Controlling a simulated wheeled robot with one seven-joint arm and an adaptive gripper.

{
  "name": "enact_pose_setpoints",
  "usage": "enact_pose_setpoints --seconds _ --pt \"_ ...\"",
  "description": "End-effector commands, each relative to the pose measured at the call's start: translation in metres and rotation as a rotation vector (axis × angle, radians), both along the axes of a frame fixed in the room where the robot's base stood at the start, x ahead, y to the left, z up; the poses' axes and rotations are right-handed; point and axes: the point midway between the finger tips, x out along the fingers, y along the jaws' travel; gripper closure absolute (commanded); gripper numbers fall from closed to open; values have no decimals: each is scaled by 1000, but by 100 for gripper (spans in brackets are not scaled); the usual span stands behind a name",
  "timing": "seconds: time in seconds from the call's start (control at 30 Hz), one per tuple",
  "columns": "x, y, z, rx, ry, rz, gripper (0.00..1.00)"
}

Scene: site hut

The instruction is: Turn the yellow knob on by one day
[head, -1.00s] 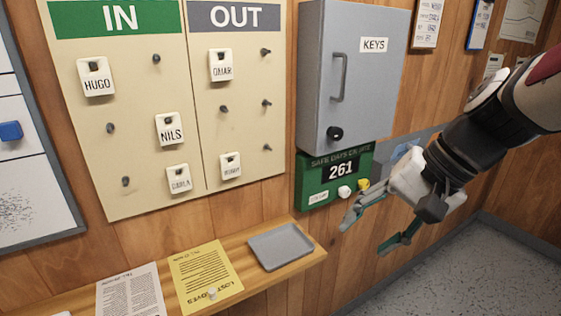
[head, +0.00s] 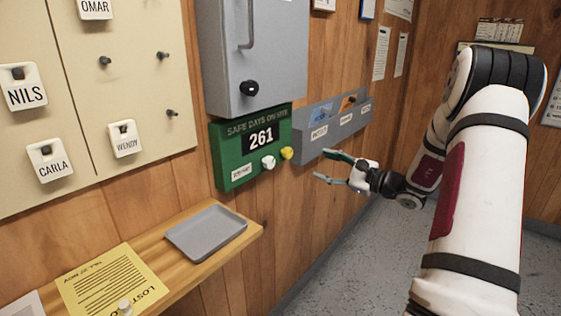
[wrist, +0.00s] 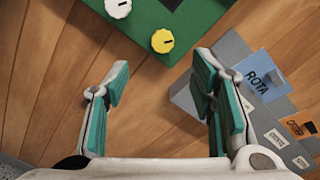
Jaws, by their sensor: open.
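The yellow knob (head: 287,153) sits at the lower right of the green counter board (head: 222,161), which reads "SAFE DAYS ON SITE" and 261. A white knob (head: 268,162) is just left of it. In the wrist view the yellow knob (wrist: 162,41) has a dark pointer mark and lies ahead of my gripper, between the lines of the two fingers. My gripper (head: 322,167) is open and empty, to the right of and a little below the knob, apart from it. In the wrist view the teal fingertips (wrist: 161,82) are spread wide, touching nothing.
A grey wall rack (head: 305,148) with labelled slots and a blue ROTA card (wrist: 262,75) is close to the right finger. A grey key cabinet (head: 275,60) hangs above the board. Below are a shelf with a grey tray (head: 205,232) and a yellow sheet (head: 112,283).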

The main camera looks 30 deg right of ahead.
Motion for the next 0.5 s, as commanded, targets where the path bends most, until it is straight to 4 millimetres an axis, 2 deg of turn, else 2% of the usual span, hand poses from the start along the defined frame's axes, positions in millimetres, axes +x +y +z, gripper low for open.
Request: enact_pose_setpoints --seconds 0.1,0.23,0.5 --pt "4 -6 -3 12 -8 -18 49" --pt "18 1 -2 11 -9 -13 49" --pt "66 19 -3 10 -7 -12 49"
